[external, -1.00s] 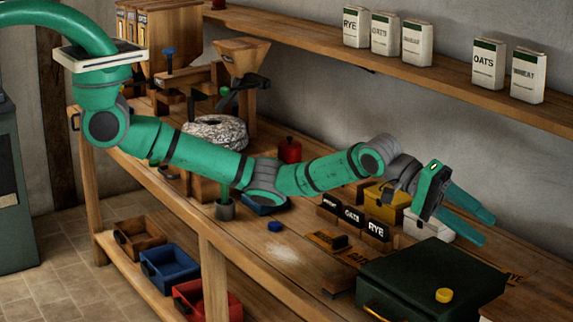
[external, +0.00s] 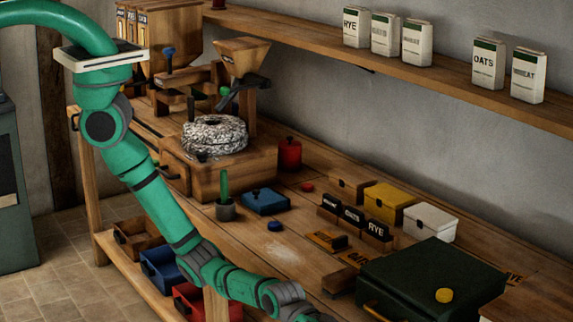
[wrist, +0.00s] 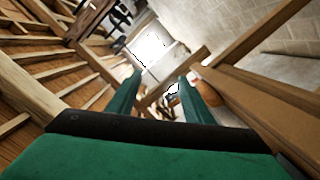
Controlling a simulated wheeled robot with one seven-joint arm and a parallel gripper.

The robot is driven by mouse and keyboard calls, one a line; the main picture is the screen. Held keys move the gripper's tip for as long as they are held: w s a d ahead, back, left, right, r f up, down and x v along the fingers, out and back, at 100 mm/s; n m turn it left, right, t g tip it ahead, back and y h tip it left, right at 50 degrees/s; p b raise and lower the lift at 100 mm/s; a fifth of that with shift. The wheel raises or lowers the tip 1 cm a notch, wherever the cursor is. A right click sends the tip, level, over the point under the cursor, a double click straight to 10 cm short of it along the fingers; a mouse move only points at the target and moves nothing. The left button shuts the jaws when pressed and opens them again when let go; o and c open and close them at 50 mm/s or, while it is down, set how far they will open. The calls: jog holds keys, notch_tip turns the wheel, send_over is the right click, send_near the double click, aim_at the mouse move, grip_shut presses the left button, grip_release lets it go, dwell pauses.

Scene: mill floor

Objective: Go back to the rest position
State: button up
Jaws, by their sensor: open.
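My green arm hangs down along the front of the workbench in the external view, and its far end runs out at the bottom edge, so my gripper is hidden there. In the wrist view my gripper (wrist: 158,92) shows two green fingers held apart with nothing between them. Beyond the fingers are wooden beams, a pale floor and a bright patch.
The workbench holds a stone mill (external: 215,137), a dark green case (external: 420,285) with a yellow knob, a yellow box (external: 388,202), a white box (external: 431,222) and a blue box (external: 265,201). Blue (external: 160,270) and red bins sit on the lower shelf. Labelled bags stand on the wall shelf (external: 455,85).

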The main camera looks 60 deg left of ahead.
jog(key=w+a+f+n+t+y, duration=0.3)
jog(key=a+f+n+t, duration=0.15)
jog(key=a, duration=1.15)
jog(key=w+a+f+n+t+y, duration=0.3)
jog(key=a+f+t, duration=0.25)
jog(key=a, duration=1.15)
jog(key=w+a+f+n+t+y, duration=0.35)
jog(key=a+f, duration=0.25)
jog(key=a, duration=1)
jog(key=s+a+n+y, duration=0.1)
jog(key=s+a+y, duration=0.25)
jog(key=a, duration=0.75)
jog(key=s+a+n+y, duration=0.2)
jog(key=s+a, duration=0.2)
jog(key=a, duration=0.7)
jog(key=a+r+m+t+y, duration=0.1)
jog(key=a+r+m+t, duration=0.2)
jog(key=r, duration=0.6)
jog(key=shift+w+a+r+y, duration=0.15)
jog(key=shift+a+r+y, duration=0.2)
jog(key=shift+a, duration=0.9)
jog(key=shift+f, duration=0.1)
